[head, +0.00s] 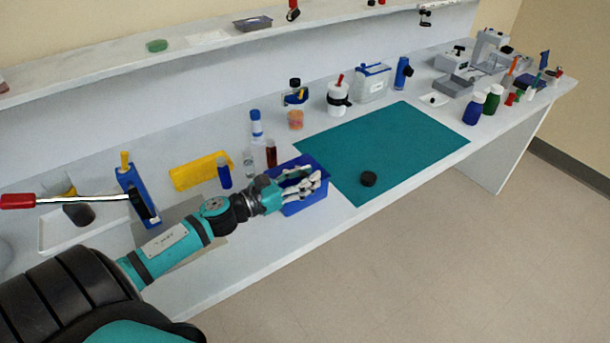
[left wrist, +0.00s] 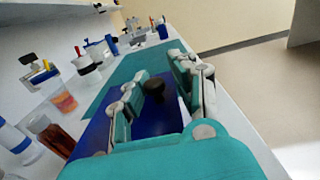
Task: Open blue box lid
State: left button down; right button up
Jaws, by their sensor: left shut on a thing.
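The blue box (head: 308,202) stands near the front edge of the bench, at the left edge of the teal mat. My left gripper (head: 318,181) reaches over it from the left, with its fingers at the box top. In the left wrist view the fingers (left wrist: 160,88) stand on either side of a flat blue surface (left wrist: 150,125), which looks like the box lid. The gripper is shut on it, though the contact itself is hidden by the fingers. I cannot tell whether the lid is raised. My right gripper is not in view.
A black round cap (head: 368,179) lies on the teal mat (head: 400,140), right of the box. A vial with red-brown liquid (head: 271,153), a blue-capped bottle (head: 256,125) and a yellow rack (head: 200,171) stand behind and left of the box. Most of the mat is clear.

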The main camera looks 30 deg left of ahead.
pick_arm(q)
jog(key=shift+w+a+r, duration=0.15)
jog(key=shift+a+r, duration=0.05)
jog(key=shift+a, duration=0.15)
